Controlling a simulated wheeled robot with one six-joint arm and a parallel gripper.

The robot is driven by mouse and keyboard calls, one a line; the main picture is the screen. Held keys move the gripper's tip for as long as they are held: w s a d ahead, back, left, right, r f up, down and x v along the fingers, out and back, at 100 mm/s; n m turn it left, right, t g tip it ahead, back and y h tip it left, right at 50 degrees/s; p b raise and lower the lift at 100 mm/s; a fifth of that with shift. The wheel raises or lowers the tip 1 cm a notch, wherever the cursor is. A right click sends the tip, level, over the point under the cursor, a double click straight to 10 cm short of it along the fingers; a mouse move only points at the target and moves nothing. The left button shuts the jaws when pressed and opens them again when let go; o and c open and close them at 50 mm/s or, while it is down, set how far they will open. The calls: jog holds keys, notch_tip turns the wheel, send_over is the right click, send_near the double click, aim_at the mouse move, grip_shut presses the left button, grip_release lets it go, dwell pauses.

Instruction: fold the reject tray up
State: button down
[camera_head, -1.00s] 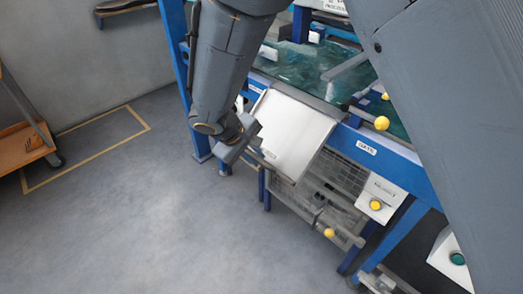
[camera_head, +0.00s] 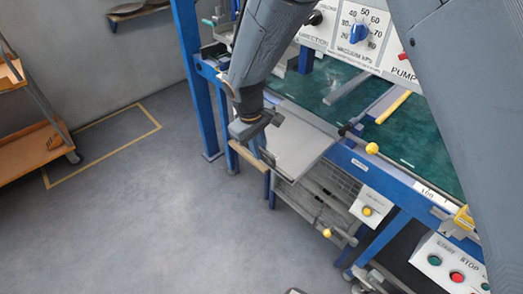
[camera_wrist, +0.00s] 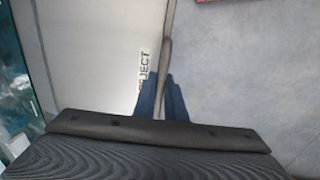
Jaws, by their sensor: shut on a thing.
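The reject tray (camera_head: 300,148) is a pale grey panel on the near side of the machine, below its blue frame rail. It stands out from the rail at a slant, and its exact angle is hard to tell. My gripper (camera_head: 264,146) is at the tray's outer left edge. In the wrist view the tray (camera_wrist: 85,50) fills the left side, with a partly hidden label ending in "JECT". There my gripper (camera_wrist: 160,98) is shut on the tray's edge, a thin strip between the dark blue fingertips. My arm hides part of the tray's left side in the head view.
The green machine bed (camera_head: 435,130) lies behind the rail. A yellow-knobbed lever (camera_head: 371,148) sticks out right of the tray. A wooden-shelved cart (camera_head: 30,145) stands far left. The floor in front is clear.

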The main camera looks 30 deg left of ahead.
jog(key=shift+w+r+p, duration=0.1)
jog(key=shift+r+p, duration=0.5)
jog(key=shift+r, duration=0.95)
jog(key=shift+w+r, duration=0.15)
jog(key=shift+r, duration=0.1)
jog(key=shift+w+r, duration=0.1)
jog(key=shift+r, duration=0.05)
jog(key=c, duration=1.8)
grip_release()
jog(key=shift+d, duration=0.15)
jog(key=shift+r, duration=0.1)
jog(key=shift+r, duration=0.35)
jog(key=r, duration=0.2)
jog(key=s+r+b, duration=0.1)
jog(key=r, duration=0.3)
jog(key=shift+s+a+r+b, duration=0.15)
jog(key=shift+a+r+b, duration=0.1)
jog(key=shift+r+b, duration=0.15)
